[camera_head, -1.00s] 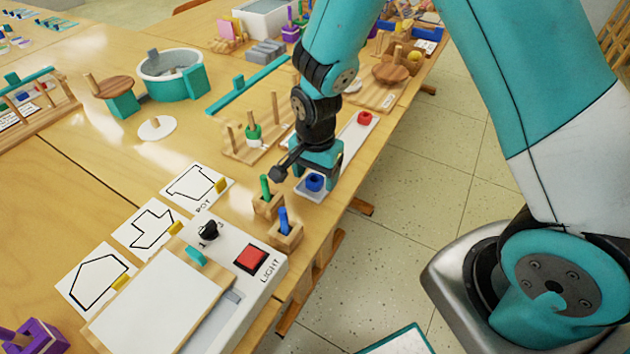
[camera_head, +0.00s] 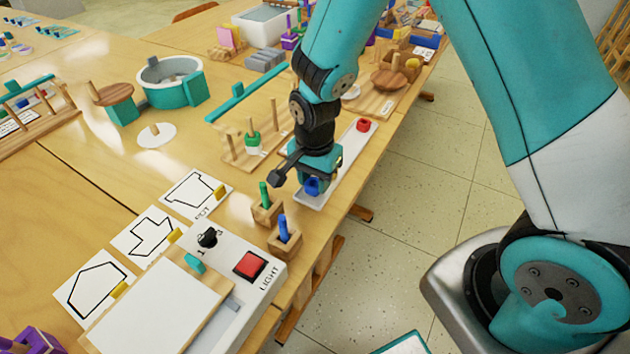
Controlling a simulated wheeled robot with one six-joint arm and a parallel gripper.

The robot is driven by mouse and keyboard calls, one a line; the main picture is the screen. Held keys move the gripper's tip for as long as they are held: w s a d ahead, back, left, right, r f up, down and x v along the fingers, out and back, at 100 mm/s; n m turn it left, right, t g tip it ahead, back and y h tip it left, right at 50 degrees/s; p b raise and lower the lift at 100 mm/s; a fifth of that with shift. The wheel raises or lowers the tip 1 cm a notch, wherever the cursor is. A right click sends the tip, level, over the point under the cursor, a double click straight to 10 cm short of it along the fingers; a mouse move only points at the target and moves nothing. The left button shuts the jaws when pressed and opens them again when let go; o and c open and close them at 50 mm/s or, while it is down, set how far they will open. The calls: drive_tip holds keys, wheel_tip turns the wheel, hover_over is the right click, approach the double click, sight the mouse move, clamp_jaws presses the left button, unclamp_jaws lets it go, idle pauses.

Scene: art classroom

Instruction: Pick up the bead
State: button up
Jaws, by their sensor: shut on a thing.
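The blue bead (camera_head: 312,187) is at the near end of a long white tray (camera_head: 338,174). My gripper (camera_head: 317,182) is over that end of the tray, pointing down, and is shut on the blue bead. The fingers partly hide the bead. I cannot tell whether the bead still touches the tray. A red bead (camera_head: 363,125) sits at the tray's far end.
Two wooden blocks with a green peg (camera_head: 264,192) and a blue peg (camera_head: 283,226) stand close in front. A light box (camera_head: 215,290) is nearer. A wooden peg stand (camera_head: 245,157) is left of the tray. The table edge runs along the right.

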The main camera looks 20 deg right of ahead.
wheel_tip(320, 180, up, 19)
drive_tip(key=p, duration=0.1)
drive_tip(key=shift+p, duration=0.35)
